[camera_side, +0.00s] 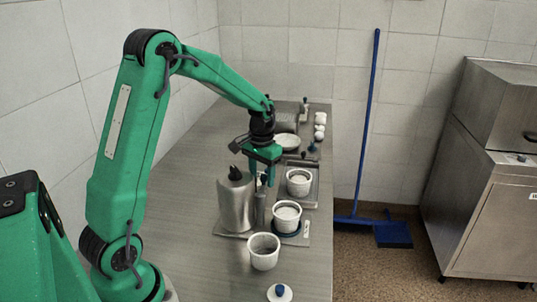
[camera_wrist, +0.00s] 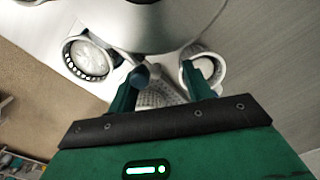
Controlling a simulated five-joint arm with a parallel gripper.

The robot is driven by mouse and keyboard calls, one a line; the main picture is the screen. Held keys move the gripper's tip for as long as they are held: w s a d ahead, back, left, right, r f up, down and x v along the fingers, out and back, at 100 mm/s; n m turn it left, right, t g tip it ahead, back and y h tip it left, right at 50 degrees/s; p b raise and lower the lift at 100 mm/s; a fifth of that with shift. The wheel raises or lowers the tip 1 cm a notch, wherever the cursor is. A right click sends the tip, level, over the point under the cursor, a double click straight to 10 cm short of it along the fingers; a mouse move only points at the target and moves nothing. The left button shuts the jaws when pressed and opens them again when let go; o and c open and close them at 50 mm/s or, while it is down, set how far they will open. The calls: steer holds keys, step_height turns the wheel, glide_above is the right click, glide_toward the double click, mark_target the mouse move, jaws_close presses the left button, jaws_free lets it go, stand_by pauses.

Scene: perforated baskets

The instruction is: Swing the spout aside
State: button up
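A steel canister (camera_side: 236,203) with a black top stands on a base plate on the counter. A grey upright piece (camera_side: 260,208), perhaps the spout, is at its right side, partly behind the canister. My gripper (camera_side: 262,181) is above and beside it, fingers pointing down. In the wrist view my gripper (camera_wrist: 164,78) has its fingers apart, with a small dark blue and grey knob (camera_wrist: 150,71) near the left fingertip. I cannot tell if they touch. Rounded steel (camera_wrist: 150,18) fills the top of that view. White perforated baskets (camera_wrist: 85,60) and (camera_wrist: 203,66) lie either side.
In the side view, a white basket (camera_side: 287,219) sits on the base plate, another (camera_side: 299,183) on a tray behind it, and another (camera_side: 264,252) in front. A blue-knobbed lid (camera_side: 279,293) is at the front. Plates and white containers stand at the back.

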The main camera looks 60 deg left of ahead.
steer(key=shift+s, duration=0.1)
steer(key=shift+c, duration=0.7)
steer(key=shift+r, duration=0.15)
step_height(320, 180, up, 7)
stand_by(0.6)
stand_by(0.4)
steer(key=s+d+r+m+t, duration=0.2)
steer(key=s+d+r+t, duration=0.1)
steer(key=s+d+r, duration=0.55)
steer(key=s+d+t, duration=0.1)
steer(key=s+d, duration=0.2)
steer(key=s, duration=0.2)
steer(key=s+d+f+m+t, duration=0.1)
steer(key=s+d, duration=0.2)
steer(key=s, duration=0.3)
steer(key=shift+d+t, duration=0.2)
steer(key=shift+t, duration=0.1)
